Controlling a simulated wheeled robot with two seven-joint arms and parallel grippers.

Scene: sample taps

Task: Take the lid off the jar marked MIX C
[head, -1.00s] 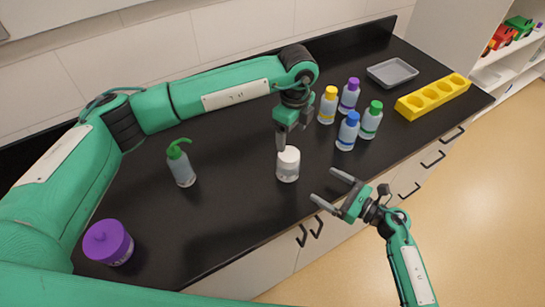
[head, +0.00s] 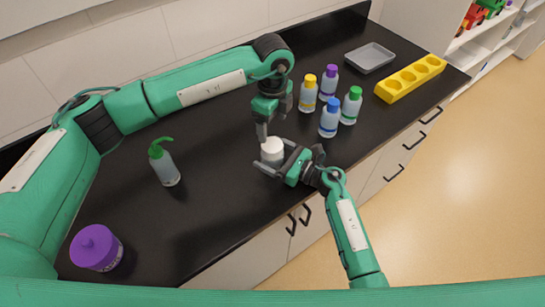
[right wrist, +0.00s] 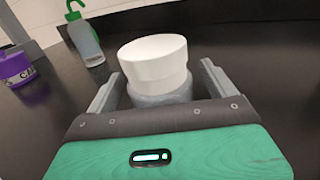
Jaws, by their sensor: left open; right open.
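A jar with a white lid (head: 272,146) stands on the black counter in the head view; I cannot read a mark on it. In the right wrist view the white lid (right wrist: 154,61) sits on the greyish jar body (right wrist: 160,98). My right gripper (head: 272,157) is open, with one finger on each side of the jar body, below the lid; gaps seem to show. My left gripper (head: 265,132) points down just above the lid, open; whether it touches the lid is unclear. A jar with a purple lid (head: 93,243) stands at lower left.
A green-topped squeeze bottle (head: 165,165) stands left of the white-lidded jar. Several capped bottles (head: 329,120) stand to its right. Behind are a grey tray (head: 370,58) and a yellow holed rack (head: 410,78). The counter's front edge is close to the right arm.

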